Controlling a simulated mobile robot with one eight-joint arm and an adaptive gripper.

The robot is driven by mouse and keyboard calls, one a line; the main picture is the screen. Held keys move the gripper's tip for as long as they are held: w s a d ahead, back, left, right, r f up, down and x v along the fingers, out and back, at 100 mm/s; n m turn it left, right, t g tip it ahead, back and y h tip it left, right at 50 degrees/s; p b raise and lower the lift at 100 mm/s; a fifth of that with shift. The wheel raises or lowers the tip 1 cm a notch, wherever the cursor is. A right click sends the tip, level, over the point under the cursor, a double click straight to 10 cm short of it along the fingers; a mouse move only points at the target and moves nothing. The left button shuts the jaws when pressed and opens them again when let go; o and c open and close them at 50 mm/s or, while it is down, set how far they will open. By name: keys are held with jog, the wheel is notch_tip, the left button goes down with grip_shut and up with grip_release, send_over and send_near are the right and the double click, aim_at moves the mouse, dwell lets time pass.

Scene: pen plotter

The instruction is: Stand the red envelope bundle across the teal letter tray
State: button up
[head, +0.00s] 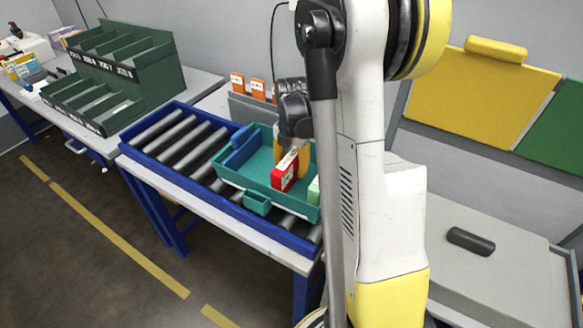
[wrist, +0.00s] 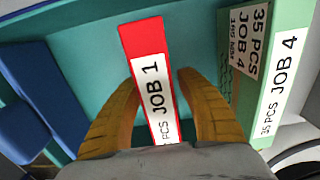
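The red envelope bundle (head: 283,177) with a white label stands in the teal letter tray (head: 247,181), towards its right part. In the wrist view the label of the red bundle (wrist: 158,95) reads JOB 1. My gripper (head: 291,160) is down over the bundle, its yellow fingers on either side. In the wrist view my gripper (wrist: 157,82) shows a narrow gap between the right finger and the bundle. The left fingertip is close to the bundle's other edge; contact there is unclear. The bundle's lower part is hidden.
The tray sits on a blue-framed roller conveyor (head: 170,134). A green sorter (head: 135,62) stands farther left.

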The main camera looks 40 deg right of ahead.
notch_tip(320, 180, up, 12)
jog(key=p, duration=0.4)
jog(key=shift+a+r, duration=0.1)
jog(key=shift+r, duration=0.05)
jog(key=s+a+r+m+t, duration=0.3)
jog(key=s+a+m, duration=0.3)
jog(key=a+m, duration=0.5)
jog(key=s+a+r+m+t, duration=0.4)
jog(key=s+a+r+m, duration=0.1)
jog(key=a+m, duration=0.6)
jog(key=shift+s+a+r, duration=0.2)
jog(key=shift+s+a, duration=0.45)
jog(key=shift+s, duration=0.1)
